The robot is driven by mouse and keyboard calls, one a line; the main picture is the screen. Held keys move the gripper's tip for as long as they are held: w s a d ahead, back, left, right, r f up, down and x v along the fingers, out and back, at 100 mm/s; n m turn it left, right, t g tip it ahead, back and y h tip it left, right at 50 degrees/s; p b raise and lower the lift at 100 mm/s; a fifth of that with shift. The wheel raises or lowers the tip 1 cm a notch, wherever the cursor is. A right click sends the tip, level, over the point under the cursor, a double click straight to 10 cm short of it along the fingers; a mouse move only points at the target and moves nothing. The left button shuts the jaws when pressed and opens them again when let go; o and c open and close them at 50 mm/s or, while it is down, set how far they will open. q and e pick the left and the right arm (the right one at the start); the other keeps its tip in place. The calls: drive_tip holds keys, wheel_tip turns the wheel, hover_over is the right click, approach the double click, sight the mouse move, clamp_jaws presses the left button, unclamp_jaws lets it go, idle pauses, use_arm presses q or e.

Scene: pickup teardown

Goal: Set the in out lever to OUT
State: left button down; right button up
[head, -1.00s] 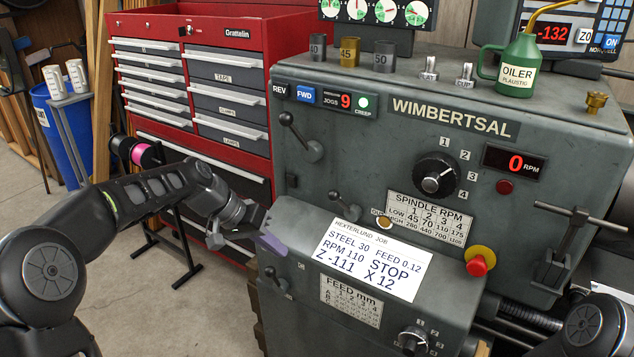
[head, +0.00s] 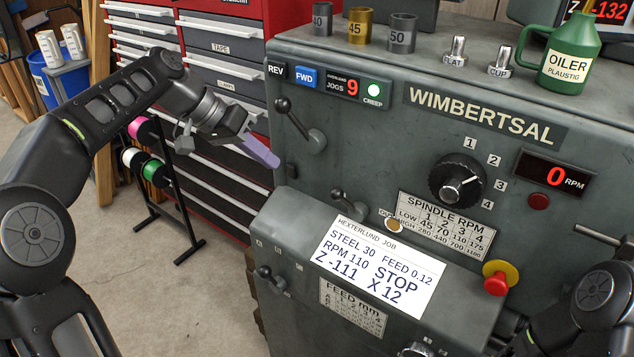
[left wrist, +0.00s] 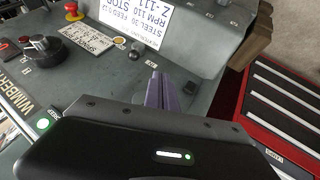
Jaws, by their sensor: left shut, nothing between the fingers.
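My left gripper (head: 268,158), with purple fingers, is shut and empty. It is in the air left of the grey lathe headstock (head: 440,65), apart from the levers. An upper black-knobbed lever (head: 300,122) is to its right. A middle lever (head: 347,203) stands above the job card, with a small, partly hidden label to its right. A lower lever (head: 271,278) is on the front housing.
The job card (head: 375,266) lies on the sloped housing. A red stop button (head: 496,284) and speed knob (head: 457,180) are further right. A red tool chest (head: 225,70) and a spool stand (head: 168,190) are behind my left arm. My right arm is at lower right.

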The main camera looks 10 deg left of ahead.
sight(335, 189)
use_arm(q)
drive_tip(key=w+d+f+p, duration=0.2)
drive_tip(key=d+f, duration=0.5)
drive_tip(key=d, duration=0.2)
drive_tip(key=shift+w+d, duration=0.25)
drive_tip(key=shift+s+d+r+y, duration=0.2)
drive_tip(key=shift+d+r+y, duration=0.25)
drive_tip(key=shift+y, duration=0.15)
idle(0.5)
drive_tip(key=shift+s+d+r+m+t+y, duration=0.2)
drive_tip(key=shift+d+r+m+t+y, duration=0.1)
drive_tip(key=shift+d+y, duration=0.25)
drive_tip(key=shift+s+d+r+m+t+y, duration=0.2)
drive_tip(key=shift+d+r+m+y, duration=0.1)
drive_tip(key=shift+d+y, duration=0.2)
drive_tip(key=s+d+m+t+y+b, duration=0.1)
drive_tip(key=s+d+t+y+b, duration=0.1)
drive_tip(key=d, duration=0.5)
drive_tip(key=s+y+b, duration=0.1)
drive_tip(key=y+b, duration=0.1)
drive_tip(key=b, duration=0.1)
drive_tip(key=shift+y+b, duration=0.35)
drive_tip(key=shift+b, duration=0.05)
